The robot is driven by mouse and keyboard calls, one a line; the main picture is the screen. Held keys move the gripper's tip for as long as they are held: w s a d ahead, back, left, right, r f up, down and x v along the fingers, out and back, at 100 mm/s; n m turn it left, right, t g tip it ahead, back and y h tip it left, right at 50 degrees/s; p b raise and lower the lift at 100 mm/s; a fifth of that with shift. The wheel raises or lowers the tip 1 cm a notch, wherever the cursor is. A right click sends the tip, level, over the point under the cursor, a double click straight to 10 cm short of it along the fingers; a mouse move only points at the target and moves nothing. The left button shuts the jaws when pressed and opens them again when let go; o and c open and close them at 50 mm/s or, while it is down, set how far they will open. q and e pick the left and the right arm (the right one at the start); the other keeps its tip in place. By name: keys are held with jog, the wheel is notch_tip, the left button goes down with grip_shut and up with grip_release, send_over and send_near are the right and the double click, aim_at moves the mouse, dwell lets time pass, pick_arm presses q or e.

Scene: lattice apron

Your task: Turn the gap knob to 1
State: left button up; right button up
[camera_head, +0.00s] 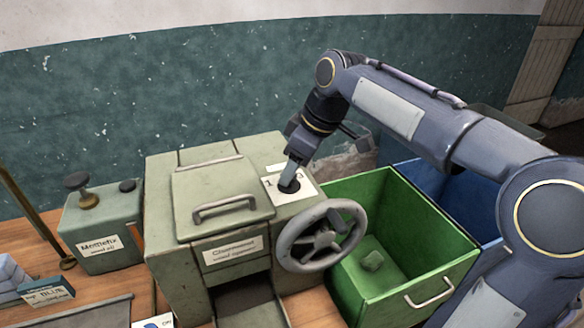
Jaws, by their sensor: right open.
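The gap knob (289,186) is a small dark knob on a white dial plate (305,188) on top of the grey-green machine, at its right side. My right gripper (289,177) points down at the knob from above, with its fingertips at or around it. The jaws are open, though the gap between the fingers is hard to make out. The gripper covers part of the knob and dial, so I cannot read the knob's setting. My left gripper is not in view.
The machine (166,210) has a lid handle (224,206) and a handwheel (320,236) close to the dial. A green bin (440,262) and a blue bin (440,187) stand to the right. A grey-green can (100,238) stands on the left.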

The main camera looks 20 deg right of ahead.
jog(key=shift+w+a+f, duration=0.15)
jog(key=shift+f, duration=0.45)
jog(key=c, duration=1)
jog(key=shift+o, duration=0.2)
jog(key=n+g+y+p, duration=0.1)
jog(key=n+p, duration=0.1)
jog(key=n, duration=0.2)
jog(key=shift+w+r+n, duration=0.1)
jog(key=shift+w+n, duration=0.05)
jog(key=shift+n, duration=0.25)
jog(key=shift+w+n+g+y+p, duration=0.15)
jog(key=shift+n+g+p, duration=0.35)
jog(key=shift+n, duration=0.5)
jog(key=shift+n+g+y+p, duration=0.15)
jog(key=shift+n+g+p, duration=0.3)
jog(key=shift+n, duration=0.55)
